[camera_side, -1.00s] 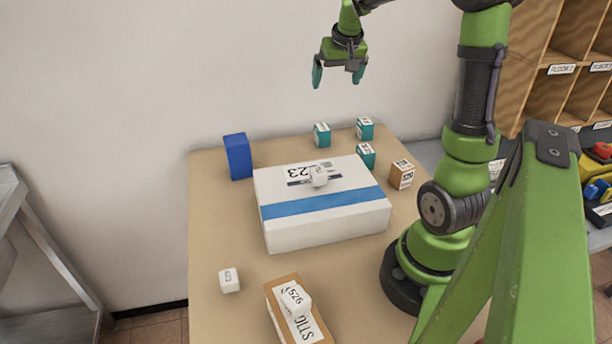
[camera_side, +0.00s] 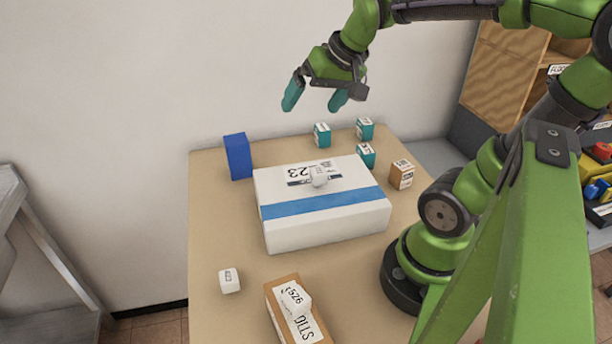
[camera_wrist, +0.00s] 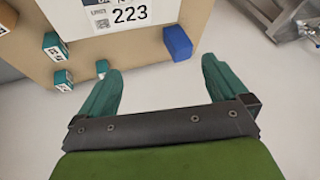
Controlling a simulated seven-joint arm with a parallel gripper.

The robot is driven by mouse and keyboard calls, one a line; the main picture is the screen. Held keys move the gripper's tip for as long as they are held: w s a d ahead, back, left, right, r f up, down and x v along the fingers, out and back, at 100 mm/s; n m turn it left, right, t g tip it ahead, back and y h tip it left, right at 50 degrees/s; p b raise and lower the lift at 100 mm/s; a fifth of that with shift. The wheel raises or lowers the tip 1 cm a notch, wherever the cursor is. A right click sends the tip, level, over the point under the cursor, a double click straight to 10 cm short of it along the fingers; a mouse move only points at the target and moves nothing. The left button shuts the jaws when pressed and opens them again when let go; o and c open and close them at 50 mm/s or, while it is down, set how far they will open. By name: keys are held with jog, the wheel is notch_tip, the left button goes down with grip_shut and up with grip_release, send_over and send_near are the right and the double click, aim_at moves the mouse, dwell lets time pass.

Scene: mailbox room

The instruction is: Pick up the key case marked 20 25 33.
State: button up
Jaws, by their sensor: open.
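Several small labelled boxes could be the key case, but I cannot read 20 25 33 on any. Teal-and-white ones stand at the back right of the table: one (camera_side: 322,135), a second (camera_side: 365,129) and a third (camera_side: 366,155). My gripper (camera_side: 313,106) is open and empty, high above the table's back edge. In the wrist view its teal fingers (camera_wrist: 161,68) are apart, and teal boxes (camera_wrist: 55,48) show to the left.
The big white parcel (camera_side: 325,222) with a blue stripe fills the table's middle. A blue box (camera_side: 238,157) stands upright at the back left. A small brown box (camera_side: 401,175) is right of the parcel. Bare table (camera_side: 222,228) shows on the left; a wall is behind.

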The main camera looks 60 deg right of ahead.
jog(key=s+a+n, duration=0.1)
jog(key=a, duration=0.2)
jog(key=s+a+f+n+y, duration=0.1)
jog(key=s+a, duration=0.1)
jog(key=a, duration=0.1)
jog(key=s+a+t+y, duration=0.1)
jog(key=s+a, duration=0.1)
jog(key=a, duration=0.2)
jog(key=shift+f+n, duration=0.25)
jog(key=shift+n, duration=0.15)
jog(key=shift+c, duration=1.3)
jog(key=shift+a, duration=0.15)
jog(key=shift+c, duration=1.3)
